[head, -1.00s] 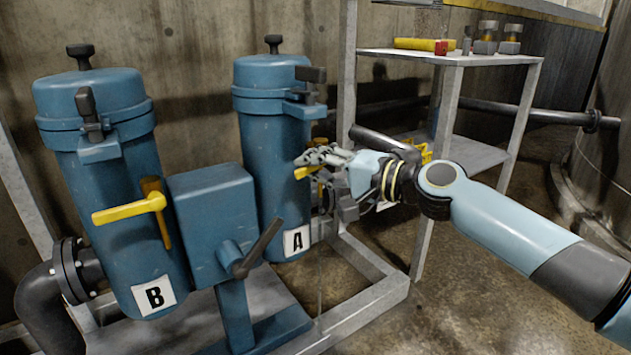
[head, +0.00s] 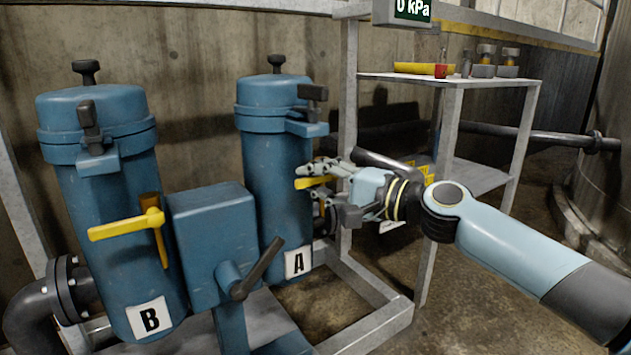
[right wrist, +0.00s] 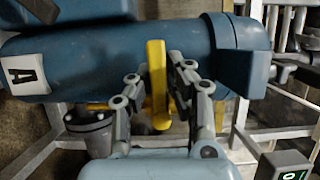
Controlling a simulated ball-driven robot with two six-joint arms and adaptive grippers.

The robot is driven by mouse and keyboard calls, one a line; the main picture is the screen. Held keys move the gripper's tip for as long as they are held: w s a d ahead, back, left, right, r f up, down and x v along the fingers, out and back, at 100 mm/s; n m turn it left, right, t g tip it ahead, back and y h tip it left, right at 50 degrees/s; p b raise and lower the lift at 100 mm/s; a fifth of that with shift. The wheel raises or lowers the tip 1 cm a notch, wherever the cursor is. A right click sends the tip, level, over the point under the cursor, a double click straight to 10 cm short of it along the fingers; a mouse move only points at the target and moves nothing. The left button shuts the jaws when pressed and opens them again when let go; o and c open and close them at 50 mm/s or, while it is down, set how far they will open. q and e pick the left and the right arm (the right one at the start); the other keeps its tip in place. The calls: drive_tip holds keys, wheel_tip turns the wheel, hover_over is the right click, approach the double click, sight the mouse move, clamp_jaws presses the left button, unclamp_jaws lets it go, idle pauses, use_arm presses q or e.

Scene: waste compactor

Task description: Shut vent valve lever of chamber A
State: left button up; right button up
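Chamber A is a blue upright cylinder (head: 275,150) with a white "A" label (head: 298,262); it also fills the upper part of the right wrist view (right wrist: 120,55). Its yellow vent valve lever (head: 311,183) is partly hidden by my right gripper (head: 322,186) in the head view. In the right wrist view the yellow lever (right wrist: 157,88) stands between the two fingers of the right gripper (right wrist: 157,76). The fingers are apart, one on each side, with small gaps to the lever. My left gripper is not in view.
Chamber B (head: 105,200) stands at left with its own yellow lever (head: 127,224) sticking out sideways. A blue box with a dark handle (head: 262,268) stands between the chambers. A grey frame post and shelf (head: 450,80) are behind my right arm. A display (head: 412,10) reads 0 kPa.

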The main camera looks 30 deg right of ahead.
drive_tip(key=o, duration=0.4)
drive_tip(key=shift+r, duration=0.1)
drive_tip(key=shift+o, duration=0.3)
